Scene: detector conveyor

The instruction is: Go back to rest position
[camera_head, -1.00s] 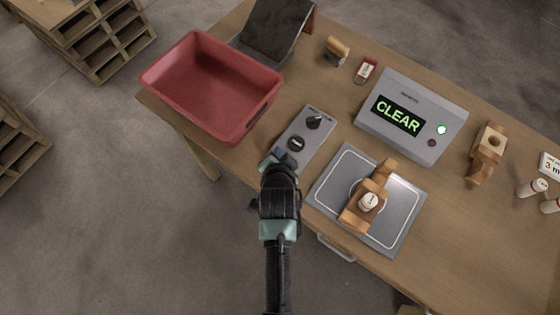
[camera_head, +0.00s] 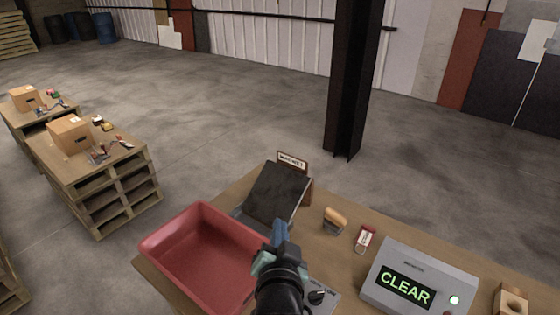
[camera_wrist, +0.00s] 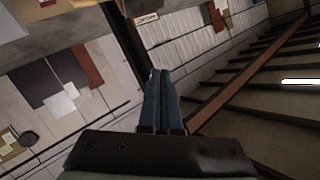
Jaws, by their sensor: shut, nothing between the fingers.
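My gripper (camera_head: 280,238) is raised in front of the table, between the red bin and the grey control plate in the head view. In the wrist view its two blue fingers (camera_wrist: 159,100) lie together, shut with nothing between them. They point away from the table, toward the hall's wall and roof. My arm hides part of the control plate (camera_head: 322,297).
A red bin (camera_head: 165,237), a dark sloped stand (camera_head: 275,192), a stamp-like wooden-handled tool (camera_head: 335,219), a red tag (camera_head: 365,238) and a grey detector box (camera_head: 452,283) reading CLEAR are on the table. Pallet stacks (camera_head: 105,188) stand left. A dark column (camera_head: 353,80) rises behind.

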